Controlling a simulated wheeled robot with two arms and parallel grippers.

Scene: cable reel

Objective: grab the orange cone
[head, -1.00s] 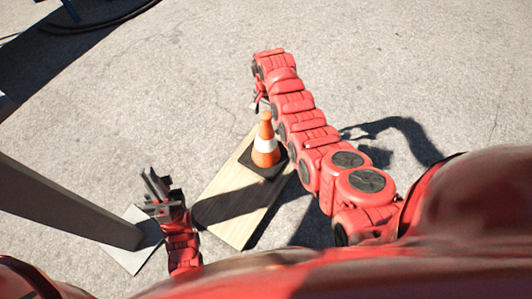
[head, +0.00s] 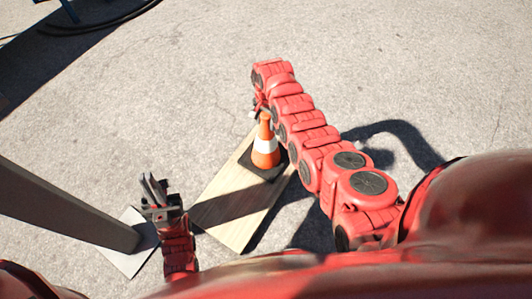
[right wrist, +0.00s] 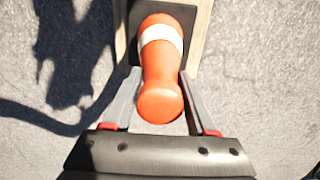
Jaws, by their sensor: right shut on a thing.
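A grey post (head: 70,209) on a pale base plate (head: 128,262) stands at the left, close to my left gripper. A dark hose (head: 100,30) lies at the top left. The concrete ground beyond the cone is clear.

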